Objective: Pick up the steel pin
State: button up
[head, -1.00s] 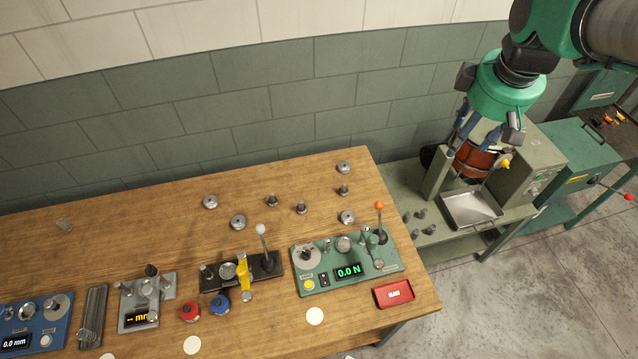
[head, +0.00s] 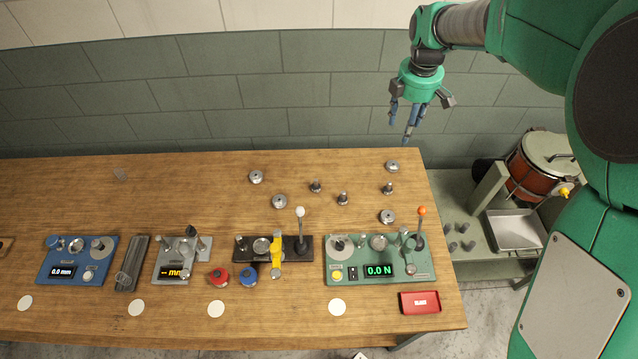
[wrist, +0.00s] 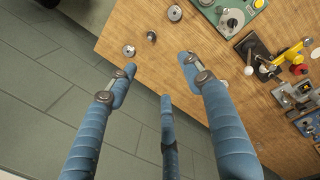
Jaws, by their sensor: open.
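Small upright steel pieces with round bases stand on the wooden table (head: 60,185): a left one (head: 316,186), a middle one (head: 342,199) and a right one (head: 388,188). I cannot tell which is the steel pin. My gripper (head: 408,122), with blue fingers, is open and empty above the table's back right edge, apart from these pieces.
Flat steel discs (head: 256,177) (head: 279,201) (head: 392,166) (head: 387,216) lie around them. A green tester (head: 345,272) with an orange-knobbed lever, a black lever press (head: 243,246) and a red tray (head: 420,302) stand in front. A side bench holds a metal tray (head: 515,230) and a red drum (head: 530,172).

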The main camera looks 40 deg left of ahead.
jog(key=s+a+f+n, duration=0.3)
jog(key=a+f+n, duration=0.2)
jog(key=a+f, duration=0.7)
jog(key=n+g+h, duration=0.1)
jog(key=n, duration=0.4)
send_over(316, 180)
jog(key=a, duration=0.1)
notch_tip(316, 180, down, 13)
jog(key=shift+w+f, duration=0.1)
jog(key=shift+f, duration=0.1)
jog(key=shift+d+f, duration=0.2)
jog(key=shift+f, duration=1.9)
jog(key=shift+d+f, duration=0.15)
jog(key=shift+f, duration=1.95)
jog(key=shift+f, duration=0.1)
jog(key=shift+d+f+p, duration=0.15)
jog(key=shift+f+p, duration=0.3)
jog(key=shift+f, duration=2.05)
jog(key=shift+c, duration=0.2)
